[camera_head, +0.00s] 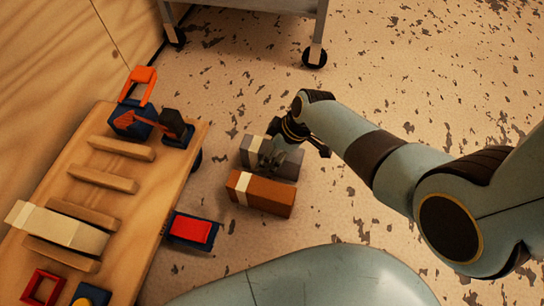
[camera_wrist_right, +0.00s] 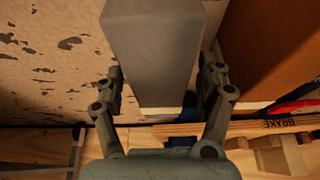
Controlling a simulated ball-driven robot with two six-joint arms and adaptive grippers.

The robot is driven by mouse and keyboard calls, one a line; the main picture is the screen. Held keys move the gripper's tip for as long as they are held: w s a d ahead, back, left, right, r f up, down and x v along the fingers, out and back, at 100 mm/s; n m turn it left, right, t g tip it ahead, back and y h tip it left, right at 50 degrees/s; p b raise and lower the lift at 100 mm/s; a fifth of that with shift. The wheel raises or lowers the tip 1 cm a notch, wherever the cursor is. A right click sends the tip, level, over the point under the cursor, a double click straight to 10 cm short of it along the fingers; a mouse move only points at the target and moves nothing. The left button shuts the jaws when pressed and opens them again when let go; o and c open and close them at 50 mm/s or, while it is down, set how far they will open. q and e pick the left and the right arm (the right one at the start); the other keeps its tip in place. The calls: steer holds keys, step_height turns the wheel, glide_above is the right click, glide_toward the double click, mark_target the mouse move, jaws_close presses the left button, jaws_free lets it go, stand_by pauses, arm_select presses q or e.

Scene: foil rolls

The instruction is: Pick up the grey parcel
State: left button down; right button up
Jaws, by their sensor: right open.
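The grey parcel (camera_head: 287,171) with a pale band lies on the speckled floor in the head view, partly hidden by my right gripper. My right gripper (camera_head: 280,157) is over it, pointing down. In the right wrist view the grey parcel (camera_wrist_right: 150,50) reaches between the two fingers of my right gripper (camera_wrist_right: 162,85). The fingers are open, one on each side, with a visible gap at least on the right side. My left gripper is not in view.
A brown parcel (camera_head: 262,196) with a pale band lies close beside the grey one, nearer to me. A wooden cart (camera_head: 160,190) with slats, bins and a pale parcel stands at the left. A wheeled metal table (camera_head: 270,5) is at the top. Floor at the right is clear.

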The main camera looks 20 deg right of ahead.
steer(key=shift+f, duration=0.2)
stand_by(0.3)
jaws_close()
stand_by(0.3)
